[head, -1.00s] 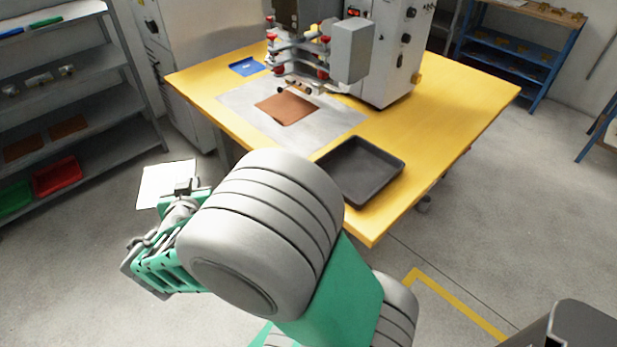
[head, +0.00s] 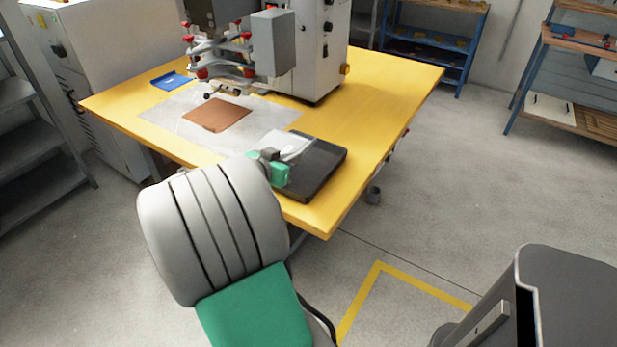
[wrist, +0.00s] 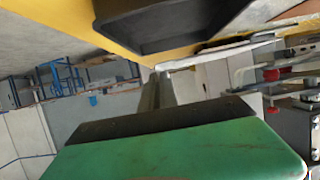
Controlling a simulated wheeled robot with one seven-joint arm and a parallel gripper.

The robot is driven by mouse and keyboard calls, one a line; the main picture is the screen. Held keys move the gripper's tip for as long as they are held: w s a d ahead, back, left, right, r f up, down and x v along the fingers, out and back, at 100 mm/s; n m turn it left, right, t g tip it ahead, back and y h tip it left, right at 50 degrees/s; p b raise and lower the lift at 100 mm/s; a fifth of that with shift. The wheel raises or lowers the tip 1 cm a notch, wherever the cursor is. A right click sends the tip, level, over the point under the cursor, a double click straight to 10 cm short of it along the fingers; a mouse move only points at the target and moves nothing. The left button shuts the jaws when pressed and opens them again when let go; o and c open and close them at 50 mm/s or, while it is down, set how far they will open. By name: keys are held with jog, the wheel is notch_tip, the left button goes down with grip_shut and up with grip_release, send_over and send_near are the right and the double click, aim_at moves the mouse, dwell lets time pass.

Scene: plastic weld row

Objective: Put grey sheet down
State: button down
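The light grey sheet (head: 286,146) is over the left part of the dark tray (head: 325,170) in the head view. I cannot tell whether it touches the tray. My gripper (head: 268,155) is at the sheet's near left edge and appears shut on it; my arm hides most of the gripper. The tray stands on the yellow table's near right corner. In the wrist view the dark tray (wrist: 170,28) shows at the top, and my green gripper body fills the bottom.
A brown sheet (head: 217,115) lies on a pale mat (head: 165,125) below the machine (head: 270,45) on the yellow table (head: 385,115). A blue item (head: 170,80) lies at the table's left. Bare tabletop extends right of the machine.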

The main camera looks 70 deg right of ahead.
send_over(310, 186)
notch_tip(310, 186, down, 6)
jog(key=shift+w+a+r+b, duration=0.1)
jog(key=shift+w+r+b, duration=0.1)
jog(key=shift+b, duration=0.1)
jog(key=shift+s+d+f, duration=0.1)
jog(key=shift+d+f, duration=0.05)
jog(key=shift+f, duration=0.8)
jog(key=shift+s+d+f, duration=0.1)
jog(key=shift+f, duration=0.8)
jog(key=shift+f+b, duration=0.25)
jog(key=shift+b, duration=0.2)
jog(key=c, duration=1.9)
grip_release()
jog(key=shift+r, duration=0.2)
